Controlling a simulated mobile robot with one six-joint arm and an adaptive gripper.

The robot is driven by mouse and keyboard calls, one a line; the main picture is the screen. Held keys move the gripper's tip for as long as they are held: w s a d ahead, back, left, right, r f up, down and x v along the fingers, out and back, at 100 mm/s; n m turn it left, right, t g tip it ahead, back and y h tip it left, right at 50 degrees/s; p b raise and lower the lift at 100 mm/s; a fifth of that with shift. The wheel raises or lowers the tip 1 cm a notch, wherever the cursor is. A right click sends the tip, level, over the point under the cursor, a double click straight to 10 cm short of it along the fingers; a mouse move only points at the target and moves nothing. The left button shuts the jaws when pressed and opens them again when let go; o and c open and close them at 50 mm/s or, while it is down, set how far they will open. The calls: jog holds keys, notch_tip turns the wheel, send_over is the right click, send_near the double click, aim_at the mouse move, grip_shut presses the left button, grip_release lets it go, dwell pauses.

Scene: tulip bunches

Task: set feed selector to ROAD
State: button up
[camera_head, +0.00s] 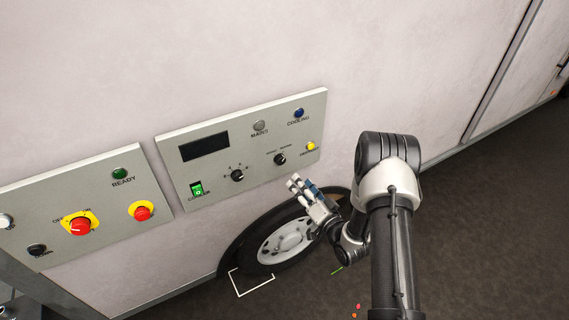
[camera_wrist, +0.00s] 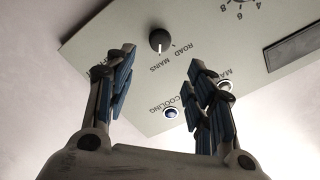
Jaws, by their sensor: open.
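The feed selector is a round black knob (camera_head: 280,159) on the right part of the grey control panel (camera_head: 218,167), under small lettering. In the wrist view the knob (camera_wrist: 160,40) appears upside down, with ROAD and MAINS lettering beside it. Its white mark points down in that picture, towards the lettering; I cannot tell exactly which word it lines up with. My gripper (camera_head: 297,182) is just below and in front of the panel's lower right edge. In the wrist view my gripper (camera_wrist: 162,56) has its fingers spread and empty, with the knob seen between them, apart from both fingers.
The blue COOLING lamp (camera_head: 298,113), MAINS lamp (camera_head: 259,126), yellow lamp (camera_head: 311,146), another black knob (camera_head: 237,175) and green rocker switch (camera_head: 196,188) share the panel. A second panel (camera_head: 105,210) with red buttons is at left. A wheel (camera_head: 284,241) lies below.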

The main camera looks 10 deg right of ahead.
aim_at(282, 161)
jog(key=x, duration=1.1)
jog(key=shift+w+a, duration=0.15)
jog(key=shift+w, duration=0.2)
jog(key=c, duration=1.1)
jog(key=shift+o, duration=0.2)
